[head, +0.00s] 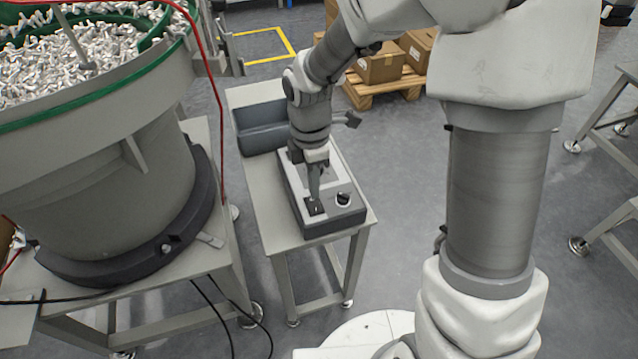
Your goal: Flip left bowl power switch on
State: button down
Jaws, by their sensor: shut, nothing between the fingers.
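The control box (335,222) is dark grey with a lighter top panel and sits on a small narrow table. A black power switch (316,208) is on the left of its near end. A round black knob (343,199) is to the right of the switch. My gripper (315,197) points down over the box, shut and empty, with its fingertips at or just above the switch. I cannot tell whether they touch it. The gripper hides part of the panel, and the switch's position is too small to read. The large bowl feeder (95,190) stands at the left, full of small white parts.
A dark open bin (262,128) sits at the far end of the small table (262,187). A red cable (213,70) hangs beside the bowl. Cardboard boxes (380,66) stand on a pallet behind.

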aim_at(316, 210)
notch_tip(316, 210, up, 11)
jog(key=s+p, duration=0.1)
jog(key=p, duration=0.2)
jog(key=shift+d+f, duration=0.2)
jog(key=shift+s, duration=0.1)
jog(key=s+d+r+m+t, duration=0.7)
jog(key=s+d+r+m, duration=0.55)
jog(key=m, duration=0.85)
notch_tip(316, 210, up, 16)
jog(key=p, duration=1.5)
jog(key=shift+s, duration=0.2)
